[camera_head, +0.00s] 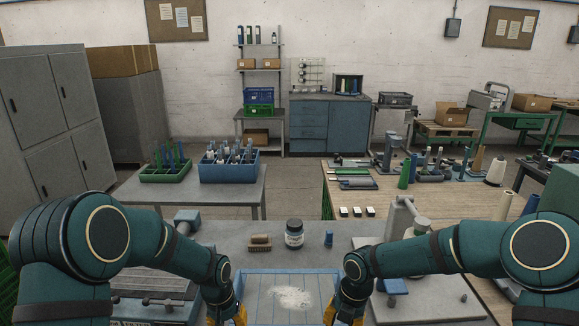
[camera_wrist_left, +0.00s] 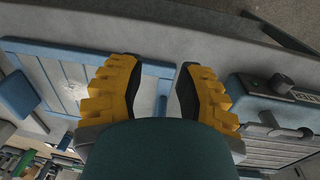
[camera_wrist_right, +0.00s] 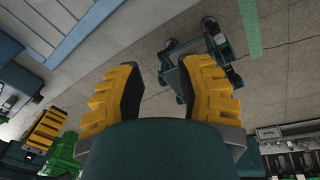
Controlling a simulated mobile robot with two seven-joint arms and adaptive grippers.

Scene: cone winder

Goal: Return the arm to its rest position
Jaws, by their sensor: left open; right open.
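My left arm comes in from the left in the head view, and its gripper (camera_head: 227,314) is at the bottom edge, at the left side of the blue-rimmed tray (camera_head: 262,275). In the left wrist view the left gripper (camera_wrist_left: 155,85) has its yellow fingers apart with nothing between them. My right arm comes in from the right, and its gripper (camera_head: 343,310) is at the tray's right side. In the right wrist view the right gripper (camera_wrist_right: 170,90) is open and empty, with floor beyond its fingers. A patch of white powder (camera_head: 293,298) lies in the tray.
A brush (camera_head: 260,242), a dark jar (camera_head: 294,234) and a small blue cylinder (camera_head: 328,239) stand behind the tray. A scale-like device (camera_head: 405,225) is at right. A table with a blue crate (camera_head: 229,170) and a green crate (camera_head: 167,173) stands farther back.

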